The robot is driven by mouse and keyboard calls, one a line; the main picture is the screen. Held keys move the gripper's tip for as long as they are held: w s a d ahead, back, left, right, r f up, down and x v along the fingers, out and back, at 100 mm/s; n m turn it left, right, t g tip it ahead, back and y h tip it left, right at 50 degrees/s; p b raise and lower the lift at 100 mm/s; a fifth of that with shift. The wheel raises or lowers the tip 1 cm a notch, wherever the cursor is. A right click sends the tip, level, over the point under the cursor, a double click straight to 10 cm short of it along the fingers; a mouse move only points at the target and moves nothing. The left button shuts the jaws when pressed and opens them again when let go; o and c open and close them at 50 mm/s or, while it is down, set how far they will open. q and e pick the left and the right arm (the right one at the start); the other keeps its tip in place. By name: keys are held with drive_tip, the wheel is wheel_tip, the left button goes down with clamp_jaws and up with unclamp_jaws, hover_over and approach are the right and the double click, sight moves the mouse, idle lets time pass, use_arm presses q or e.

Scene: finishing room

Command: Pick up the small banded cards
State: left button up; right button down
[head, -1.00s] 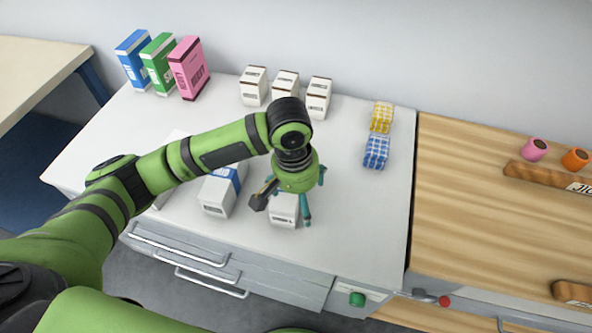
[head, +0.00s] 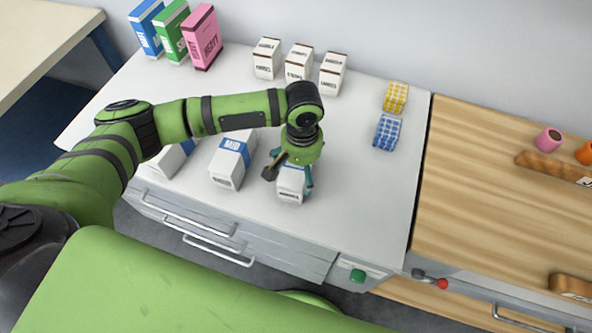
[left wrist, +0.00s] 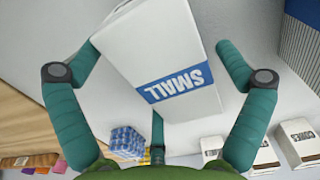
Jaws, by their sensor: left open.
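The small banded card box (head: 291,186) is white with a blue band and stands near the front of the white worktop (head: 350,195). In the left wrist view the small box (left wrist: 165,50) reads "SMALL" and sits between my spread teal fingers. My left gripper (head: 294,172) points down over the box and is open, its fingers around the box's upper part. In the left wrist view, gaps show between the box and the side fingers of the gripper (left wrist: 158,68). My right gripper is not in view.
A banded "MID" box (head: 229,163) stands just left, with another white box (head: 170,160) beyond it, partly behind my arm. Three white boxes (head: 299,62) and blue, green and pink boxes (head: 203,38) stand at the back. Yellow (head: 396,97) and blue (head: 387,132) checked packs lie right.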

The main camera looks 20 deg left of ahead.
use_arm(q)
drive_tip(key=shift+r, duration=0.1)
drive_tip(key=c, duration=1.3)
